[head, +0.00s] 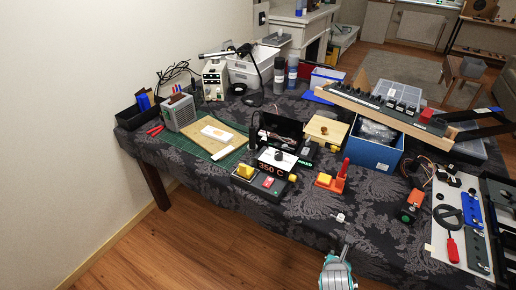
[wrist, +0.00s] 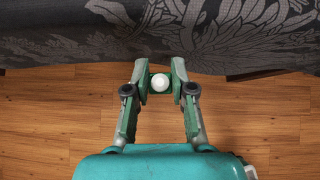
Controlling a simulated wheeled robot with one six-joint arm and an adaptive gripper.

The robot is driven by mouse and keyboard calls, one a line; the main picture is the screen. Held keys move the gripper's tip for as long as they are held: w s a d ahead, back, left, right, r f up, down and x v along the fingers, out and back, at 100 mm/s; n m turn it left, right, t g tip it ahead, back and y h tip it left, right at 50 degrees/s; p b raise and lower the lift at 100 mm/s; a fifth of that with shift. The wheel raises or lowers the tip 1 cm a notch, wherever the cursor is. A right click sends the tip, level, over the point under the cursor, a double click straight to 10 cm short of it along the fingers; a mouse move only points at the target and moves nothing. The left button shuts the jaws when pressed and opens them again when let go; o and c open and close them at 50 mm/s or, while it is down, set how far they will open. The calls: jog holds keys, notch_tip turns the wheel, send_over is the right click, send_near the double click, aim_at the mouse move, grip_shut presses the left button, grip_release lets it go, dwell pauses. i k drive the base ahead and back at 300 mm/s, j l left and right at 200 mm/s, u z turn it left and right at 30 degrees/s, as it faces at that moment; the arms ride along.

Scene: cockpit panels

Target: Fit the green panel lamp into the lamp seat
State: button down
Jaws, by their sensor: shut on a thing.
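I cannot pick out the lamp seat for certain.
A small white-and-dark part (head: 340,217) lies on the table near the front edge. Behind it are a red stand (head: 340,180), a block marked "350 C" (head: 273,170) and a blue box (head: 372,154). A red screwdriver (head: 452,247) lies on a white board at right. The front cloth is mostly clear.

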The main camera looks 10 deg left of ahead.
aim_at(217, 134)
jog(key=i+j+u, duration=0.3)
jog(key=i+j, duration=0.15)
jog(key=j, duration=0.2)
jog(key=i+j+u, duration=0.3)
jog(key=i+j, duration=0.25)
